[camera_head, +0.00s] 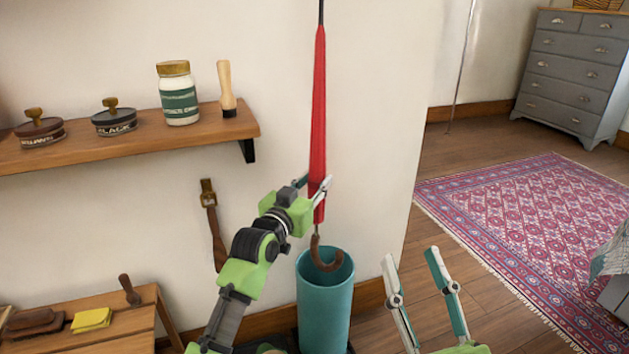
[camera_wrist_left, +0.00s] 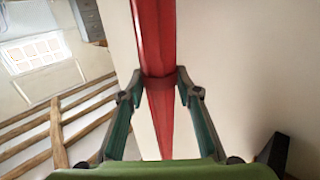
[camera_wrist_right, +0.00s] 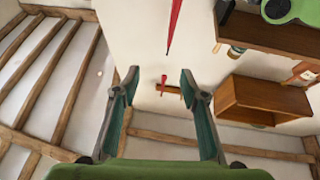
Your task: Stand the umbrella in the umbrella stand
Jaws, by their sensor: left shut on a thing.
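A closed red umbrella (camera_head: 318,110) stands nearly upright with its thin tip up and its brown hooked handle (camera_head: 325,262) down. My left gripper (camera_head: 320,188) is shut on it near the lower end of the red cloth. In the left wrist view the umbrella (camera_wrist_left: 155,40) passes between the two fingers (camera_wrist_left: 158,88). The teal umbrella stand (camera_head: 325,305) is below. The handle's hook shows at the stand's open mouth; I cannot tell how far inside it is. My right gripper (camera_head: 422,272) is open and empty, to the right of the stand. It also shows open in the right wrist view (camera_wrist_right: 154,85).
A wall shelf (camera_head: 130,140) at left holds tins, a jar (camera_head: 178,93) and a wooden-handled brush (camera_head: 226,88). A low wooden bench (camera_head: 130,315) is at lower left. A patterned rug (camera_head: 530,220) and grey dresser (camera_head: 570,70) are at right, beyond the wall's corner.

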